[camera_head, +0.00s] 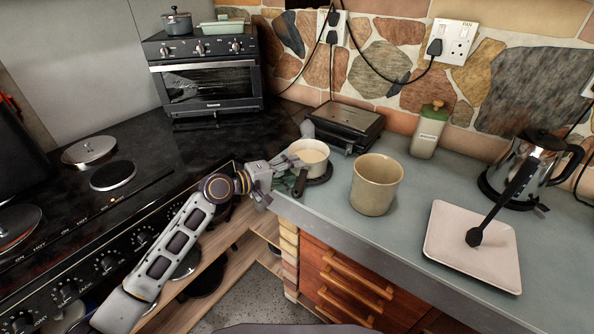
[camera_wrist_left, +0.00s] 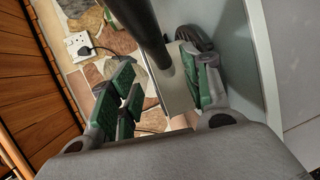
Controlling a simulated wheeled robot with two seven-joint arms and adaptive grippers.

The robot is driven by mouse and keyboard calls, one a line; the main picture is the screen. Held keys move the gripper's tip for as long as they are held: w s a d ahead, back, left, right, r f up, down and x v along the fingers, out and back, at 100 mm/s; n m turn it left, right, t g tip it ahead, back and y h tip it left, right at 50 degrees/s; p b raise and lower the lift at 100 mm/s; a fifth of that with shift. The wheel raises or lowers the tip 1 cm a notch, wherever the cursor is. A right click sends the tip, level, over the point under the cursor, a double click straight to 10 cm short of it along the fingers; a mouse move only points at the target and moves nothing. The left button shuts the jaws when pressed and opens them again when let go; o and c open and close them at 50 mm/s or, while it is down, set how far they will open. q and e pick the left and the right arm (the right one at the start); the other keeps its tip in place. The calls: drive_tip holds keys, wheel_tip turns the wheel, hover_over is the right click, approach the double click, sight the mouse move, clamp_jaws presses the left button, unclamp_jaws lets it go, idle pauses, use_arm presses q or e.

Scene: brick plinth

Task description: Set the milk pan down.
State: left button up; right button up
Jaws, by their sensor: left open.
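The milk pan (camera_head: 311,154) is cream-white with a pale content and a dark handle (camera_head: 300,183) pointing toward me. It appears upright on a dark round trivet (camera_head: 326,177) at the counter's left end; its underside is hidden. My left gripper (camera_head: 287,178) is open at the handle, just left of the pan. In the left wrist view the dark handle (camera_wrist_left: 147,32) runs between the green-padded fingers, and the pan's pale side (camera_wrist_left: 173,88) shows beyond. I cannot tell whether a pad touches the handle. The trivet (camera_wrist_left: 194,37) also shows there. My right gripper is out of view.
A beige canister (camera_head: 377,186) stands close right of the pan, and a black sandwich press (camera_head: 346,124) behind it. The stove (camera_head: 170,150) lies left.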

use_arm(q)
drive_tip(key=v, duration=0.9)
drive_tip(key=shift+s+a, duration=0.25)
drive_tip(key=shift+a, duration=0.05)
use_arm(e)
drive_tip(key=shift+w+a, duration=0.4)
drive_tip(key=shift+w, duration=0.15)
use_arm(q)
drive_tip(key=shift+r, duration=0.1)
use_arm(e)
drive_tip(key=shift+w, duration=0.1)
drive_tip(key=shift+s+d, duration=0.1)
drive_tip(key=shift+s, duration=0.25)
